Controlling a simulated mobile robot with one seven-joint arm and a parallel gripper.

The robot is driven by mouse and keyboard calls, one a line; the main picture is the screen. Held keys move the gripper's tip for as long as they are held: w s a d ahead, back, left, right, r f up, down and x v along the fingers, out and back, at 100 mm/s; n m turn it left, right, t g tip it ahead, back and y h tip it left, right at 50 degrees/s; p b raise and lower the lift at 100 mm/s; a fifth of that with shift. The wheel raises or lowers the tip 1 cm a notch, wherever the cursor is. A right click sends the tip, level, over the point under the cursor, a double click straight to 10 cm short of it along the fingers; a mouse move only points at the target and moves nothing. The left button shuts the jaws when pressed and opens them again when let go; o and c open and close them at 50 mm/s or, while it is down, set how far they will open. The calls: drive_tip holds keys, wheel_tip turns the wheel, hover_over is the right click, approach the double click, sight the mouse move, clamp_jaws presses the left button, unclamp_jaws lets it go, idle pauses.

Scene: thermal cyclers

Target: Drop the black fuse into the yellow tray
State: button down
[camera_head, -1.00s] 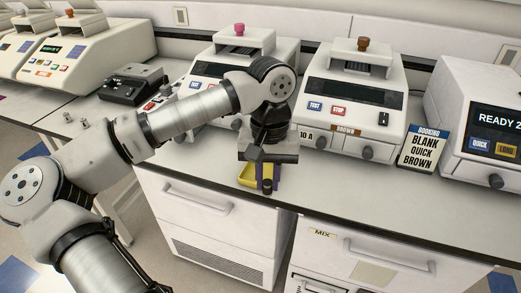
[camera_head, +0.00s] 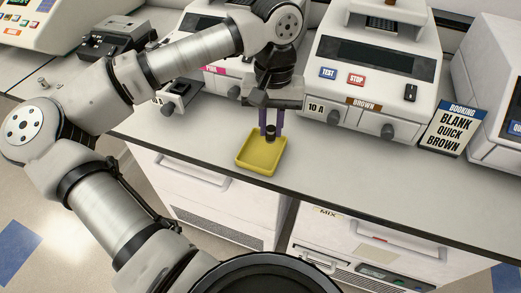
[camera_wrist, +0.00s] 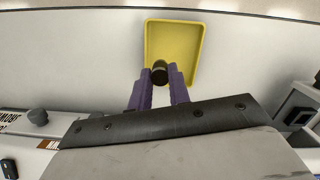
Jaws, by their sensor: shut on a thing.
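The yellow tray (camera_head: 255,160) lies on the bench top near its front edge, and it looks empty. My gripper (camera_head: 271,133) points down with its purple fingers shut on the small black fuse (camera_head: 270,128). In the head view the fuse is at the tray's back right part. In the wrist view my gripper (camera_wrist: 160,78) holds the fuse (camera_wrist: 159,70) between the fingertips, over the near part of the tray (camera_wrist: 185,32). The height of the fuse above the tray is hard to judge.
A thermal cycler labelled BROWN (camera_head: 375,75) stands behind and right of my gripper. A booking sign (camera_head: 451,127) stands to its right. An open drawer-like part (camera_head: 181,97) juts out at left. The bench front is clear right of the tray.

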drive_tip(key=shift+f+b, duration=0.8)
drive_tip(key=shift+f, duration=1.15)
drive_tip(key=c, duration=1.2)
unclamp_jaws()
drive_tip(key=shift+c, duration=0.2)
wheel_tip(320, 180, up, 14)
drive_tip(key=w+b, duration=0.1)
drive_tip(key=shift+w+b, duration=0.35)
drive_tip(key=shift+b, duration=0.05)
drive_tip(key=shift+f, duration=0.15)
